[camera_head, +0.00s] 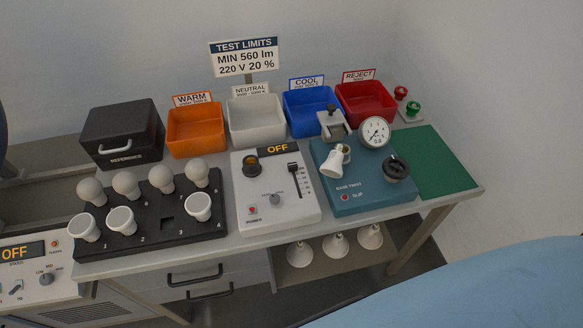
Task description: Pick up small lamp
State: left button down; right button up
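Several white lamps stand upright in a black rack (150,235) at the left of the table. The back row holds round bulbs, among them a round bulb (91,191) at the left and a round bulb (197,172) at the right. The front row holds wide flat-faced lamps, among them a flat-faced lamp (121,220); one front slot (167,225) is empty. Another white lamp (332,164) sits tilted on the blue base twist device (350,200). I cannot tell which one is the small lamp. Neither of my grippers shows.
A grey tester (250,215) reading OFF stands mid-table. Behind are a black reference box (122,133) and orange (196,130), white (257,120), blue (312,110) and red (365,103) bins. A green mat (445,165) is bare. Cone-shaped lamps (335,246) sit below the table.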

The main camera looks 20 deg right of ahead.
aim_at(333, 168)
jog(key=k, duration=0.4)
jog(key=z, duration=0.75)
jog(key=i, duration=0.4)
jog(key=z, duration=0.15)
